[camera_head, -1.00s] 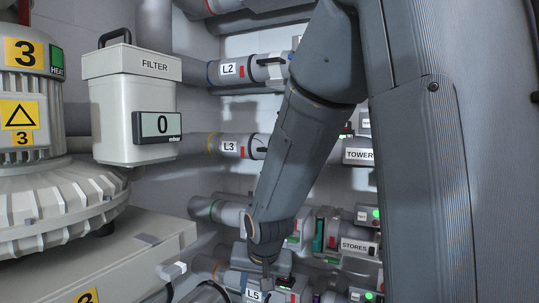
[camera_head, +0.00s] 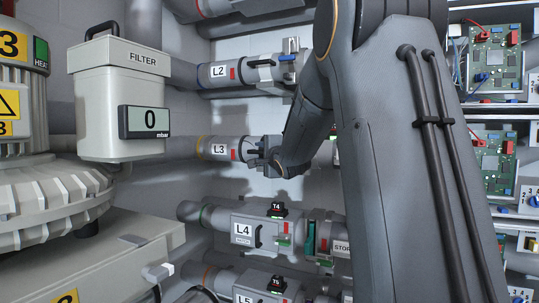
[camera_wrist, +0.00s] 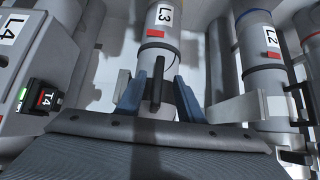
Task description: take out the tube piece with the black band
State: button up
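The L3 tube (camera_wrist: 160,25) ends ahead of my gripper in the wrist view. It has a red mark and a thin dark band near its end; the L2 tube (camera_wrist: 255,35) beside it shows a similar dark band. I cannot tell which piece the task's black band marks. My gripper (camera_wrist: 158,92) is open, its two blue-grey fingers on either side of a dark upright handle (camera_wrist: 156,82) at the L3 end, with gaps visible. In the head view my gripper (camera_head: 262,152) is at the L3 tube (camera_head: 217,149); my arm hides what lies right of it.
The L4 tube (camera_head: 243,232) with box T4 (camera_head: 278,210) lies below, and the L5 tube (camera_head: 246,298) under it. A filter housing (camera_head: 118,90) and a ribbed blower (camera_head: 40,185) stand left. Circuit boards (camera_head: 493,55) fill shelves at right.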

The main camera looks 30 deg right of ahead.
aim_at(256, 152)
jog(key=shift+w+f+p, duration=0.1)
jog(key=shift+w+p, duration=0.7)
jog(key=shift+w, duration=1.95)
grip_shut()
